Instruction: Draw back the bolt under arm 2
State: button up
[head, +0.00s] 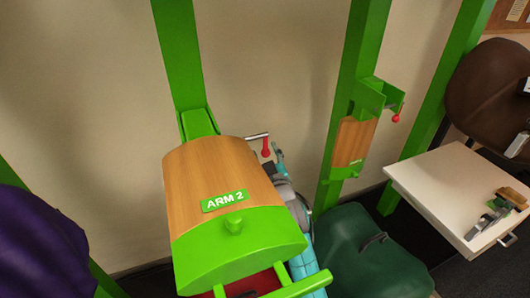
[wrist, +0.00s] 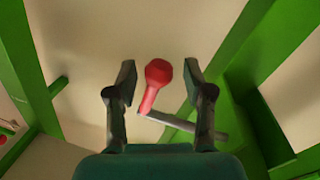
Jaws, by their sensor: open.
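Arm 2 (head: 215,185), a wooden saddle rest with a green front and an "ARM 2" label, juts from a green post in the head view. The bolt's red knob (head: 266,148) and its grey rod (head: 256,136) show just right of arm 2. In the wrist view the red knob (wrist: 158,73) stands between my open fingers, with a gap on each side. The grey rod (wrist: 190,127) crosses below it at a slant. My gripper (wrist: 160,82) is open and holds nothing. In the head view arm 2 hides much of my arm.
Another wooden arm (head: 354,141) on a green post has a red-knobbed bolt (head: 397,115) above it. A dark green saddle (head: 365,250) sits low at right. A white table (head: 440,185) carries small metal parts. Something purple (head: 35,245) fills the left edge. Green beams flank my gripper.

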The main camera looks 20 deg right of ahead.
jog(key=s+a, duration=0.1)
jog(key=s, duration=1)
jog(key=shift+a, duration=0.35)
jog(key=shift+f, duration=0.1)
jog(key=s+a+f+g+y, duration=0.1)
jog(key=s+f, duration=0.6)
jog(key=s, duration=0.3)
jog(key=s+a+f+y, duration=0.1)
jog(key=s+f, duration=0.6)
jog(key=s, duration=0.3)
jog(key=s+m+g, duration=0.2)
jog(key=s, duration=2)
jog(key=shift+a+f+y, duration=0.35)
jog(key=shift+a+y, duration=0.05)
